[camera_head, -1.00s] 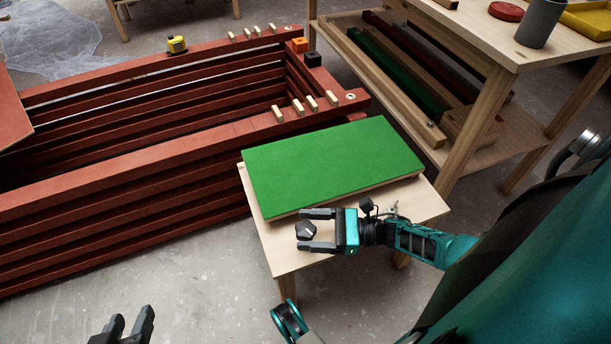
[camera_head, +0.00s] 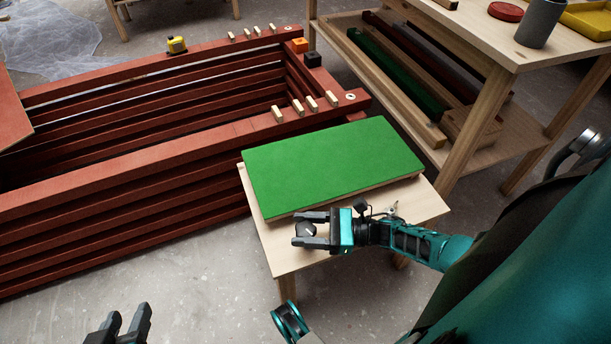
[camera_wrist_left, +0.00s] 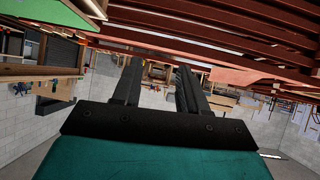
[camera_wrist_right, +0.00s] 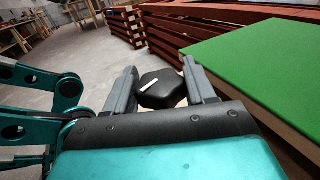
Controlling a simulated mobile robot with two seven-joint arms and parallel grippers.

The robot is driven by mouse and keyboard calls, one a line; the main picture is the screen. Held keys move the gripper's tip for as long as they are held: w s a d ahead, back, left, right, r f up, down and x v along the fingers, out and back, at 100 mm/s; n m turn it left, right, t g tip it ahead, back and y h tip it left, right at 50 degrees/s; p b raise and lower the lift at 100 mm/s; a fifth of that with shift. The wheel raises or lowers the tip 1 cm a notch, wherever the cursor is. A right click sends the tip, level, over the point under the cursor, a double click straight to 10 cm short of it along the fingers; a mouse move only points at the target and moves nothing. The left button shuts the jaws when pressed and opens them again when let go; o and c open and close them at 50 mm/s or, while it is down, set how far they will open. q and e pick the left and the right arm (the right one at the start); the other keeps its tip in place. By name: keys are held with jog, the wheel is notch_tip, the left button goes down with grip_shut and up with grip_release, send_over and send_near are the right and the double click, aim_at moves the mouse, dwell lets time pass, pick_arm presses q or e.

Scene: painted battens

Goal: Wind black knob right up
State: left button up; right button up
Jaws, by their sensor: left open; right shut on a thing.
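The black knob (camera_head: 306,230) is at the near left end of the small wooden table, in front of the green board. It is a lobed knob with a white mark on top, seen more closely in the right wrist view (camera_wrist_right: 160,88). My right gripper (camera_head: 310,229) reaches in from the right, shut on the knob with one finger on each side. My left gripper (camera_head: 118,326) is open and empty at the lower left, over the floor, well away from the knob. It also shows in its own wrist view (camera_wrist_left: 158,75).
The green board (camera_head: 330,165) covers most of the small table (camera_head: 428,200). Stacked red battens (camera_head: 110,185) stand to the left, with small wooden blocks (camera_head: 278,113) on top. A wooden bench (camera_head: 480,45) with a lower shelf stands at the back right. Floor in front is clear.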

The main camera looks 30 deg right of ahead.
jog(key=shift+s+a+r+m+t+h+p, duration=0.1)
jog(key=shift+m+t+h+p, duration=0.1)
jog(key=shift+m+t+h, duration=0.35)
jog(key=shift+a+m+t+h+p, duration=0.1)
jog(key=shift+m+t+h+p, duration=0.1)
jog(key=shift+m+t+h, duration=0.35)
jog(key=m+t+h, duration=0.2)
jog(key=h, duration=0.1)
jog(key=shift+d+m+t, duration=0.2)
jog(key=shift+m+t, duration=0.1)
jog(key=shift+t, duration=0.1)
jog(key=o, duration=0.9)
jog(key=shift+o, duration=0.2)
jog(key=v, duration=1.2)
jog(key=shift+s+p, duration=0.35)
jog(key=shift+p, duration=0.05)
jog(key=shift+d, duration=0.15)
